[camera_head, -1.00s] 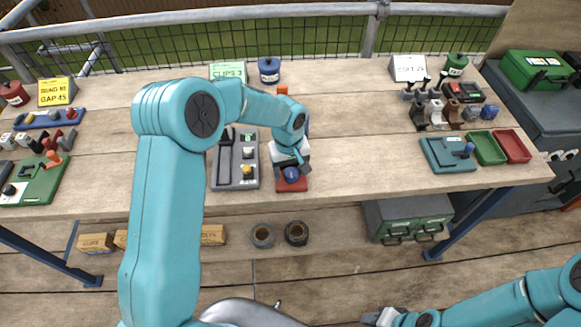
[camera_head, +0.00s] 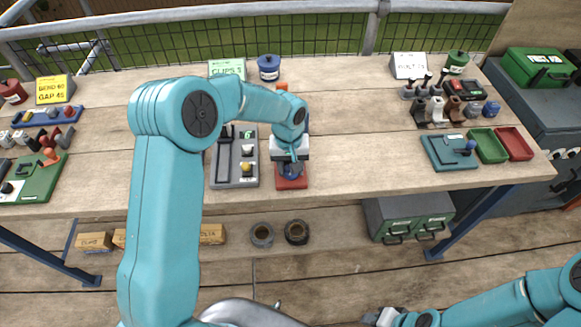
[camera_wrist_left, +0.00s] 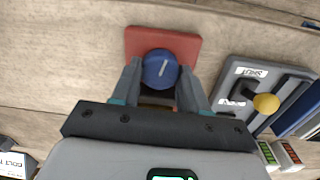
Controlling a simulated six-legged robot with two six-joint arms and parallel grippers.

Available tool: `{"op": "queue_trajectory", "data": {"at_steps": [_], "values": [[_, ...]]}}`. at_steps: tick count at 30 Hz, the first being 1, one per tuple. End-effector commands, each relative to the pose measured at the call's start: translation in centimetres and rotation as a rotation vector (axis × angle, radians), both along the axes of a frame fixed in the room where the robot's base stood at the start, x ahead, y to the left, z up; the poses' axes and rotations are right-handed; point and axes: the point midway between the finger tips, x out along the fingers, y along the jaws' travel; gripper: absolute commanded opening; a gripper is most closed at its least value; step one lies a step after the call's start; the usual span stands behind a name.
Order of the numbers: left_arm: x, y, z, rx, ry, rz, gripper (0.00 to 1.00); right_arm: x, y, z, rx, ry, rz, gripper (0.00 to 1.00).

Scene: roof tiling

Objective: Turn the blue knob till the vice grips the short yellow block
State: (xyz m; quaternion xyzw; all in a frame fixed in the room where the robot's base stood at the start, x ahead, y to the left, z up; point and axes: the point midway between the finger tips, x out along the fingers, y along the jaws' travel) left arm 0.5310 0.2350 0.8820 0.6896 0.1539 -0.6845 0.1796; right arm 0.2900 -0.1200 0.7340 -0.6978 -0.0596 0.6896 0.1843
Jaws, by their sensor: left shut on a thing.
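The blue knob (camera_wrist_left: 160,69) is round with a white pointer line. It sits on a red base (camera_wrist_left: 189,45) on the wooden bench, and both also show in the head view, the knob (camera_head: 291,171) and the base (camera_head: 291,184). My left gripper (camera_wrist_left: 160,74) is shut on the knob, one finger at each side. In the head view the left gripper (camera_head: 290,165) is over the red base. The vice jaws and the short yellow block cannot be made out; my left arm covers the area behind the knob. My right gripper (camera_head: 382,317) shows at the bottom edge, away from the bench.
A grey panel (camera_head: 221,172) with a yellow round knob (camera_head: 246,169) stands close left of the red base. An orange piece (camera_head: 282,86) and a blue pot (camera_head: 269,68) are behind. The bench right of the base is clear up to a teal plate (camera_head: 447,154).

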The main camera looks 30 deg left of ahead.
Motion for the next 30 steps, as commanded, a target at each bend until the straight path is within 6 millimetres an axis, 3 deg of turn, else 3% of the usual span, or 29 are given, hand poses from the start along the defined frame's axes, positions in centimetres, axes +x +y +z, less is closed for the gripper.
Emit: {"op": "queue_trajectory", "data": {"at_steps": [13, 30], "values": [[0.16, -0.01, 0.06, 0.0, -0.004, -0.259, 0.13, 0.0, 0.0, -1.01, 0.0, 0.0, 0.0, 0.43], [0.23, -0.02, 0.17, 0.0, -0.006, -0.316, 0.13, 0.0, 0.0, -1.09, 0.0, 0.0, 0.0, 0.43]]}}
